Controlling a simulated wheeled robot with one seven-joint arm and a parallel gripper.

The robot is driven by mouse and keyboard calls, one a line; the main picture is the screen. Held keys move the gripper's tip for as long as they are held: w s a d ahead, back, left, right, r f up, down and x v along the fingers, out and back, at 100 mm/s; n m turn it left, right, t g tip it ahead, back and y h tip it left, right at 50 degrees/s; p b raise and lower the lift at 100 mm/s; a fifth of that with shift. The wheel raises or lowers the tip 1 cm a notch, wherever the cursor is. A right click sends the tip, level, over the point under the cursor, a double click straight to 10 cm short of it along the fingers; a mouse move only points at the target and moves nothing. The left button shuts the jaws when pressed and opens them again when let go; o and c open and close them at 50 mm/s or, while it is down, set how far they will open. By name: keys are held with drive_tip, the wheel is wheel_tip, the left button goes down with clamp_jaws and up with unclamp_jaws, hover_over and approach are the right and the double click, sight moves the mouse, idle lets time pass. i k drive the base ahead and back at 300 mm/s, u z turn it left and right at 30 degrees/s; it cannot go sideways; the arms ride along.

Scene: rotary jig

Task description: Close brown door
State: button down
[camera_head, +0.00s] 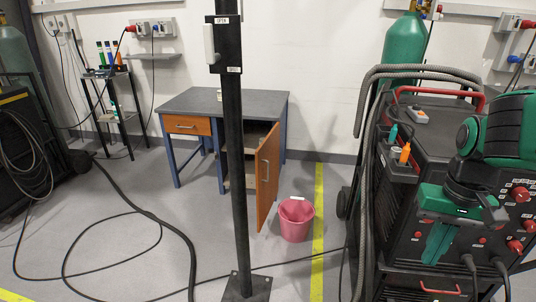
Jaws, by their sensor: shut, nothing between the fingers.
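The brown door (268,175) hangs on the right side of a grey-topped desk (225,103) with blue legs. It stands wide open, swung out toward me, with a metal handle on its face. The cabinet shelves behind it are partly visible. My green and black gripper (436,258) is at the right of the view, in front of the welding machine. It is shut and empty, well to the right of the door and apart from it.
A black post (235,150) stands in front of the desk and hides part of the cabinet. A pink bucket (296,220) sits beside the door. A welding machine (400,225) fills the right. Cables (150,215) lie on the left floor.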

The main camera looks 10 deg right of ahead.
sight(267, 154)
drive_tip(key=i, duration=1.65)
